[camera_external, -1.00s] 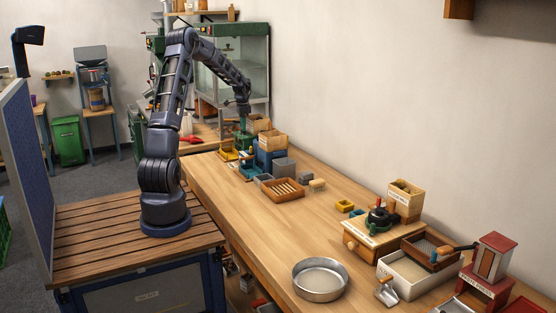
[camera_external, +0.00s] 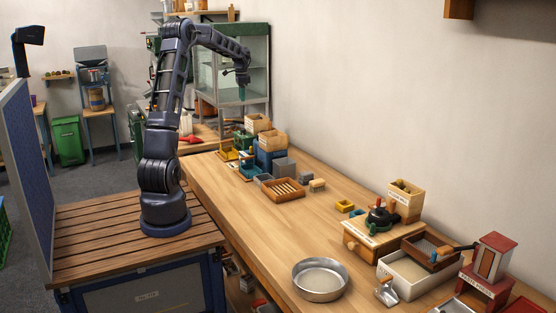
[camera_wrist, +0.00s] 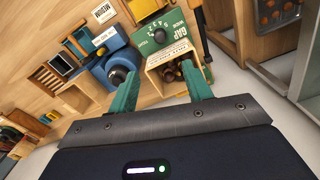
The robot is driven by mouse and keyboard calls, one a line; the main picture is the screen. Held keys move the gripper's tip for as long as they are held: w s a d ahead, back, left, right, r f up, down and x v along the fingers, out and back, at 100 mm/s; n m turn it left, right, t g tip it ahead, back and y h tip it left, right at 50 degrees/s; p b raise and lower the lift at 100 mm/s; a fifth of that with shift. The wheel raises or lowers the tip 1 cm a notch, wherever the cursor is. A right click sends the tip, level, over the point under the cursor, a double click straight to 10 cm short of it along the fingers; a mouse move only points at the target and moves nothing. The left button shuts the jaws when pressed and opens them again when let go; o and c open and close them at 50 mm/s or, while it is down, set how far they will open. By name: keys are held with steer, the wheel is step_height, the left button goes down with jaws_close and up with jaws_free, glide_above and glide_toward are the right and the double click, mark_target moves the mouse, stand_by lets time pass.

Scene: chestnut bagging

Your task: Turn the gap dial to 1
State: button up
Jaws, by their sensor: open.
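The gap dial (camera_wrist: 158,36) is a dark knob on a green panel (camera_wrist: 178,22) lettered GAP, with small white scale marks around it. It lies beyond my fingertips in the wrist view. Its pointer setting is too small to read. My gripper (camera_wrist: 160,71) has two teal fingers spread apart with nothing between them. In the outside view my gripper (camera_external: 242,92) hangs in the air above the far end of the bench, apart from the green unit (camera_external: 243,138) there.
A wooden box (camera_wrist: 153,77) with brown contents sits just below the panel in the wrist view. Left of it is a blue unit (camera_wrist: 112,55) with a black round part. A wooden slatted tray (camera_external: 284,190) lies nearer. The middle of the bench (camera_external: 275,235) is clear.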

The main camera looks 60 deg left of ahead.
step_height(320, 180, up, 14)
stand_by(0.6)
steer(key=shift+c, duration=1.4)
steer(key=n+t+y, duration=0.1)
steer(key=n+y, duration=0.1)
steer(key=n, duration=0.4)
glide_above(243, 129)
step_height(243, 129, down, 12)
steer(key=r, duration=0.1)
steer(key=s+d+f+n+t+y, duration=0.1)
steer(key=s+d+f+n+t, duration=0.15)
steer(key=f+n, duration=0.6)
steer(key=a+f, duration=0.1)
steer(key=f, duration=0.3)
steer(key=w+a+f+m, duration=0.1)
steer(key=f, duration=0.3)
steer(key=w+a+f+m, duration=0.1)
steer(key=f, duration=0.3)
steer(key=shift+w+f+m, duration=0.2)
steer(key=shift+w+m, duration=0.05)
steer(key=c, duration=0.7)
